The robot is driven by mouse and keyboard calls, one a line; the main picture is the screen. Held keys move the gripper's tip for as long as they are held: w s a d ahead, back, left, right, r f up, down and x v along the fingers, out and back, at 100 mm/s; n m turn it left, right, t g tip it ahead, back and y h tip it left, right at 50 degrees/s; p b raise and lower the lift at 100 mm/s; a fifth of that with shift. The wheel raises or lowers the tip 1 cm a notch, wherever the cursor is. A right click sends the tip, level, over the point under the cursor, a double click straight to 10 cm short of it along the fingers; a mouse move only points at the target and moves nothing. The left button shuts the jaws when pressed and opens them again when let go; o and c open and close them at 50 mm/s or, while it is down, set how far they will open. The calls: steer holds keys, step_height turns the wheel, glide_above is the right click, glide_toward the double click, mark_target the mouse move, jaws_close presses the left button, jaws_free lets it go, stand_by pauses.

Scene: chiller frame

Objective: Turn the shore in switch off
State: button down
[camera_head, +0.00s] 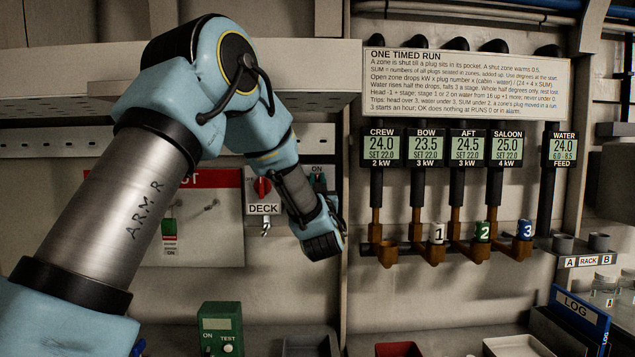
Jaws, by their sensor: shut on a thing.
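The switch (319,180) to the right of the DECK switch has an ON mark above it. Only its top shows; my wrist covers the rest and any name plate, so its pointing direction is unclear. My gripper (322,203) is at this switch, shut on it. Its fingers are mostly hidden behind my blue and black wrist.
The DECK switch (262,188) with a red knob is close at left, with a small hanging metal piece below it. A green tester (221,328) stands lower left. Numbered plugs 1 (437,233), 2 (482,232) and 3 (525,230) are at right under lit displays.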

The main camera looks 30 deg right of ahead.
steer(key=shift+f+n+b, duration=0.2)
steer(key=shift+n+b, duration=0.2)
steer(key=shift+b, duration=0.25)
steer(key=shift+w+a+f+n+g+y+b, duration=0.25)
steer(key=shift+n+y+b, duration=1.2)
steer(key=shift+n+b, duration=1.95)
steer(key=shift+w+a+f+n+g+y+b, duration=0.1)
steer(key=shift+a+f+n+g+y+b, duration=0.35)
steer(key=shift+n+y+b, duration=2)
steer(key=shift+w+a+f+n+g+y+b, duration=0.15)
steer(key=shift+n+g+y+b, duration=0.35)
steer(key=shift+n+b, duration=3.8)
steer(key=shift+a+n+p, duration=0.1)
steer(key=shift+n+p, duration=0.65)
steer(key=c, duration=0.9)
jaws_free()
steer(key=shift+o, duration=0.2)
